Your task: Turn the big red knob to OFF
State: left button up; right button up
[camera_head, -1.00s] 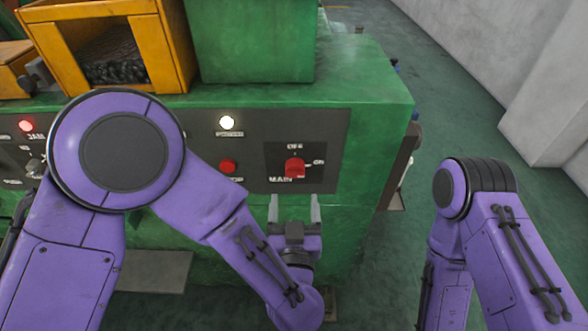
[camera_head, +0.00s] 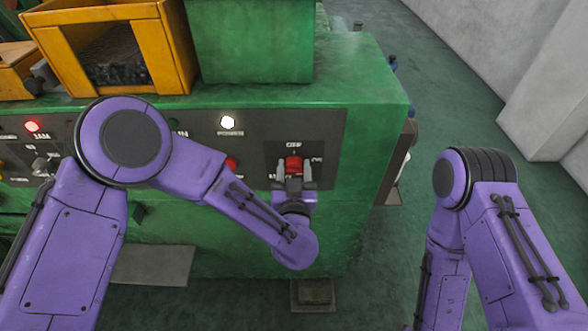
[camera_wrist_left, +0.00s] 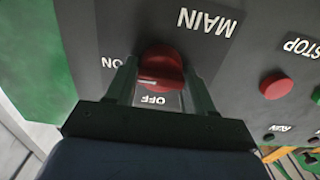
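The big red knob (camera_head: 293,164) is on the dark panel at the right end of the green machine. In the left wrist view, upside down, the knob (camera_wrist_left: 160,72) lies with its white mark to the left, towards the ON label (camera_wrist_left: 111,63). The OFF label (camera_wrist_left: 153,100) is below it there, and MAIN (camera_wrist_left: 207,23) is above right. My left gripper (camera_head: 294,172) is open in front of the knob. Its two fingers stand on either side of the knob, with small gaps in the wrist view. My right gripper is out of view.
A red STOP button (camera_wrist_left: 276,86) sits beside the knob plate. A lit white lamp (camera_head: 227,122) and a lit red lamp (camera_head: 32,126) are on the panel. A yellow bin (camera_head: 168,50) and a green box (camera_head: 252,40) stand on top. Floor is clear right of the machine.

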pick_arm(q)
jog(key=shift+n, duration=0.3)
jog(key=n+b, duration=0.2)
jog(key=n, duration=0.2)
jog(key=shift+a+f, duration=0.1)
jog(key=shift+f, duration=0.05)
jog(key=n+b, duration=0.2)
jog(key=n, duration=0.3)
jog(key=shift+a+f+b, duration=0.1)
jog(key=shift+b, duration=0.3)
jog(key=n+b, duration=0.2)
jog(key=n, duration=0.2)
jog(key=shift+f+b, duration=0.1)
jog(key=shift+b, duration=0.25)
jog(key=shift+n+b, duration=1.25)
jog(key=shift+n, duration=0.85)
jog(key=o, duration=1)
jog(key=shift+c, duration=0.2)
